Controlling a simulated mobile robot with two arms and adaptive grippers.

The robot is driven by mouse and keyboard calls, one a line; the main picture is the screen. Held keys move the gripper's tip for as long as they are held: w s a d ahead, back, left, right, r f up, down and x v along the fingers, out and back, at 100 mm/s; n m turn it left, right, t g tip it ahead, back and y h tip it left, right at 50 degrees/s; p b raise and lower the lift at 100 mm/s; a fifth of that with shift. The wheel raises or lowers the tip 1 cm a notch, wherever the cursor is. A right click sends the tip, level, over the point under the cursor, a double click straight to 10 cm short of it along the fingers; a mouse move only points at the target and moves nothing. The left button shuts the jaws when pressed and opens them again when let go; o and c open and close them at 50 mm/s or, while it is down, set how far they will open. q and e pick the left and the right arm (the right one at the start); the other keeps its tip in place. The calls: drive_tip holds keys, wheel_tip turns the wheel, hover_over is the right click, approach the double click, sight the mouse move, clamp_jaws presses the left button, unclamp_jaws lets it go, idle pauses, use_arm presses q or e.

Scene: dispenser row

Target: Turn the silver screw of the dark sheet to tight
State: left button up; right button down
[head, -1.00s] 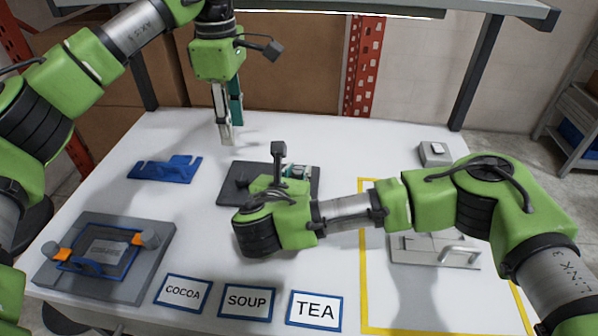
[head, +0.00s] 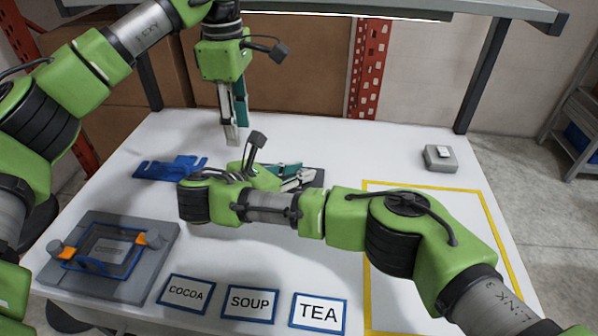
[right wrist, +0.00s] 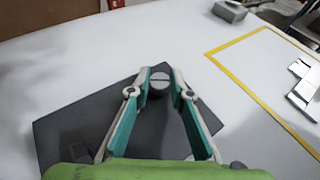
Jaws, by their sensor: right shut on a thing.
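The dark sheet (right wrist: 85,118) lies flat on the white table. In the head view my right arm covers most of it, and a strip (head: 318,178) shows. The silver screw (right wrist: 159,82) has a round slotted head near the sheet's far edge in the right wrist view. The slot runs roughly across the picture. My right gripper (right wrist: 160,84) has its fingertips on both sides of the screw head and is shut on it; it also shows in the head view (head: 298,179). My left gripper (head: 232,138) hangs pointing down behind the sheet; its finger gap is unclear.
A blue bracket (head: 170,168) and a grey fixture with orange clips (head: 160,262) are at left. COCOA (head: 186,294), SOUP (head: 249,303) and TEA (head: 319,313) cards lie in front. A grey box (head: 440,159) stands back right, behind a yellow outline (head: 430,187).

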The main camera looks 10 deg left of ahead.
drive_tip(key=shift+w+r, duration=0.15)
drive_tip(key=shift+r, duration=0.15)
drive_tip(key=c, duration=2)
unclamp_jaws()
drive_tip(key=shift+o, duration=0.9)
drive_tip(key=shift+f, duration=0.1)
drive_tip(key=shift+f, duration=0.1)
drive_tip(key=shift+t, duration=0.3)
